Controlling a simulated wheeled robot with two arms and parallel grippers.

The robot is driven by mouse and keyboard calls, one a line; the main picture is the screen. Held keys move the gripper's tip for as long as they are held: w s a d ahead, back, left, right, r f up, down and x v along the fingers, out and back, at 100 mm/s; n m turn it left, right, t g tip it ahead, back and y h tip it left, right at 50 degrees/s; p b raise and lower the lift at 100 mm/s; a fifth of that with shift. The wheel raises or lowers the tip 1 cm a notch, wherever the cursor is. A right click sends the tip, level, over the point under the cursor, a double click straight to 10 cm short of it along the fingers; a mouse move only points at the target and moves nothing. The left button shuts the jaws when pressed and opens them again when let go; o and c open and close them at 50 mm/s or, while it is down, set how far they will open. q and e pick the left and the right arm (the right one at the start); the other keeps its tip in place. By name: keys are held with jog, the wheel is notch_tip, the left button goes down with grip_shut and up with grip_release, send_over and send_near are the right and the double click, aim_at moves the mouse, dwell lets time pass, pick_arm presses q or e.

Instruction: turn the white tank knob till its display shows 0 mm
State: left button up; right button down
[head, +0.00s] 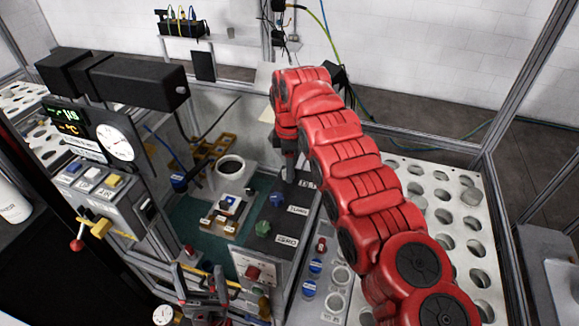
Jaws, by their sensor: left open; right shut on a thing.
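My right arm, red, reaches over from the lower right and bends down, and its gripper (289,178) is at the far end of a dark sloped panel (293,222). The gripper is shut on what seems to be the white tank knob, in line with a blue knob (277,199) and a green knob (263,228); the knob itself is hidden. I cannot make out a display in mm. My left gripper (205,297) is open, low in the picture before the station, apart from the knobs.
A control box (90,187) with coloured buttons, a dial (116,142) and small lit readouts (64,115) stands at left. A plate with round holes (440,204) lies right of my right arm. Frame posts (518,80) bound the right side.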

dwell(0.3)
jog(key=shift+c, duration=1.9)
grip_release()
notch_tip(320, 180, up, 4)
jog(key=shift+a+f+p, duration=0.1)
jog(key=shift+p, duration=0.5)
notch_tip(320, 180, up, 8)
jog(key=p, duration=0.8)
